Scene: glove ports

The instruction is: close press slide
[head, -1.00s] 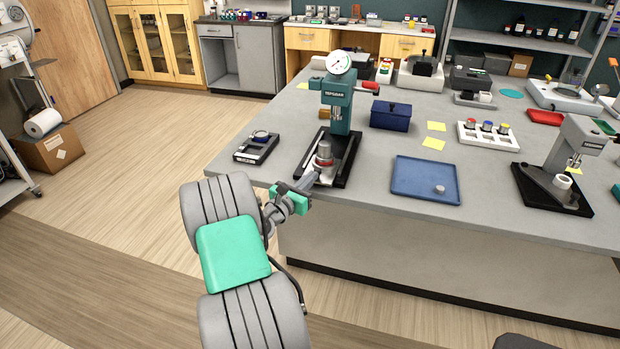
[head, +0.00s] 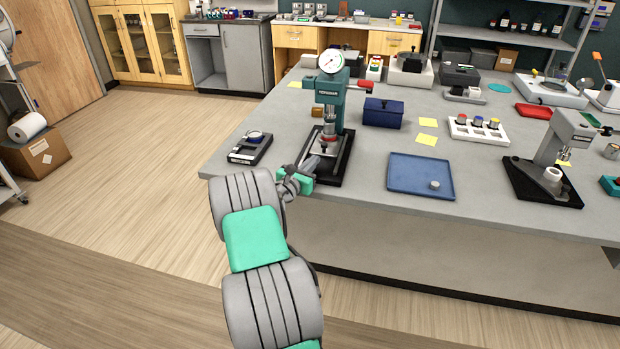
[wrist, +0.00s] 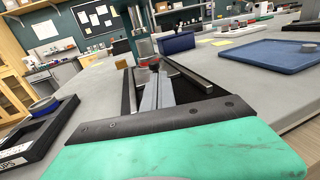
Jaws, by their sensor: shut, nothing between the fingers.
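The teal press (head: 330,97) with a round dial gauge stands at the table's front left corner, on a black base (head: 345,165) with raised side rails. Its slide carries a grey and red cylindrical piece (head: 329,136), which sits under the press head close to the column. My gripper (head: 318,155) is shut and empty, low over the front of the base and pointing at the slide.
A black tray with a round item (head: 250,147) lies left of the press. A blue tray (head: 405,180) and a blue box (head: 383,113) lie to its right. A second, grey press (head: 550,160) stands farther right.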

